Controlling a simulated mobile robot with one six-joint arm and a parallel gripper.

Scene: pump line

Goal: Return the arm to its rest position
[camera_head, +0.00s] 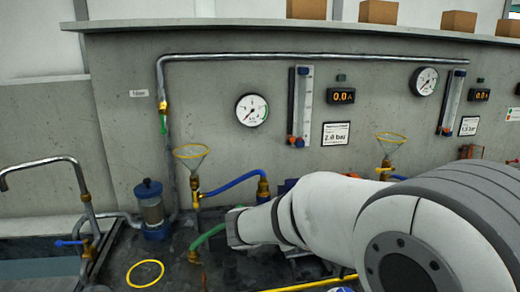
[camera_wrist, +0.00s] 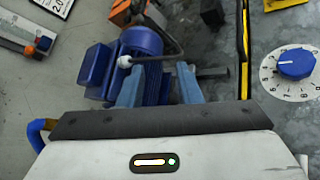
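My arm (camera_head: 330,215) reaches in from the lower right of the head view, its white links stretched leftward in front of the pump line. My gripper cannot be made out in the head view. In the wrist view my gripper (camera_wrist: 157,76) shows two blue-grey fingers standing apart, with nothing clearly held between them. Beyond the fingers is a blue motor (camera_wrist: 140,45). A thin bent metal rod with a white ball end (camera_wrist: 124,61) crosses near the fingertips; I cannot tell whether it touches them.
A blue dial knob (camera_wrist: 296,63) sits on a white scale at right. In the head view, a blue-capped filter (camera_head: 150,205), yellow-ringed funnels (camera_head: 192,151), hoses and a pipe (camera_head: 300,57) surround the bench. Gauges (camera_head: 252,110) hang on the wall, boxes (camera_head: 378,12) above.

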